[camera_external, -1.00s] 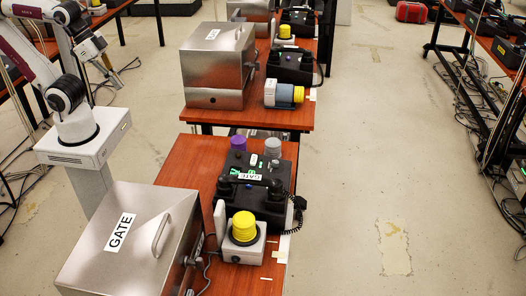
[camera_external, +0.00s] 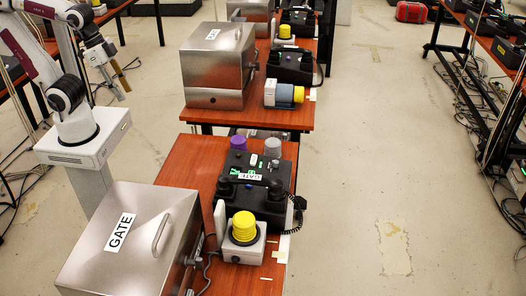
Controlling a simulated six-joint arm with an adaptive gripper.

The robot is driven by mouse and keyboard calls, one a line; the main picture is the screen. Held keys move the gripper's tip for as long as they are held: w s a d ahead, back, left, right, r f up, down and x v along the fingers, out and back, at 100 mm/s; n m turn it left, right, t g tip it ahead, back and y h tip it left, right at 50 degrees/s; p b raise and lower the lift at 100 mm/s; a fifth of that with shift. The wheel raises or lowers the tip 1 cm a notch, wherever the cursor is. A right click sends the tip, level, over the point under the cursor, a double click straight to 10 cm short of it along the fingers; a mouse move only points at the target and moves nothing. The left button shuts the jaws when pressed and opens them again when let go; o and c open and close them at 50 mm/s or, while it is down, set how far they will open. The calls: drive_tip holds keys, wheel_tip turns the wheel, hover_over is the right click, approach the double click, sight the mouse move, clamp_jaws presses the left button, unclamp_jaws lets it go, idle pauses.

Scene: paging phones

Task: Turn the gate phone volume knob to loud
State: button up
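The gate phone (camera_external: 262,205) is a black desk set with a white GATE label, a handset across it and a coiled cord at its right. Behind the handset are small green-lit marks, a purple knob (camera_external: 238,143) and a grey knob (camera_external: 272,146). A yellow ribbed knob (camera_external: 243,226) sits on a white box at the phone's front. I cannot read any volume marking or tell which knob sets volume. My gripper (camera_external: 124,86) is in the air at upper left, well apart from the phone, pointing down. Its fingers are too small to tell open from shut.
A steel box labelled GATE (camera_external: 119,233) stands left of the phone. Another steel box (camera_external: 216,66) and a blue-and-yellow device (camera_external: 284,94) stand on the table behind. The floor (camera_external: 370,160) to the right is clear.

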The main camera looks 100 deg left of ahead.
drive_tip(key=shift+g, duration=0.9)
drive_tip(key=w+a+f, duration=0.1)
drive_tip(key=w+f, duration=0.6)
drive_tip(key=w, duration=0.6)
drive_tip(key=w+f, duration=0.7)
drive_tip(key=w, duration=0.6)
drive_tip(key=w+a+f, duration=0.1)
drive_tip(key=w+f, duration=0.7)
drive_tip(key=w, duration=0.6)
drive_tip(key=shift+a+f, duration=0.1)
drive_tip(key=shift+a, duration=0.25)
drive_tip(key=w, duration=0.3)
drive_tip(key=shift+w+a+m+t, duration=0.1)
drive_tip(key=shift+w+m+t, duration=0.15)
drive_tip(key=shift+m+t, duration=0.15)
drive_tip(key=t, duration=0.1)
approach(275, 161)
drive_tip(key=shift+w+f, duration=0.1)
drive_tip(key=shift+f, duration=0.3)
drive_tip(key=shift+f, duration=0.1)
drive_tip(key=shift+x, duration=3.8)
drive_tip(key=shift+w, duration=0.1)
drive_tip(key=shift+c, duration=0.3)
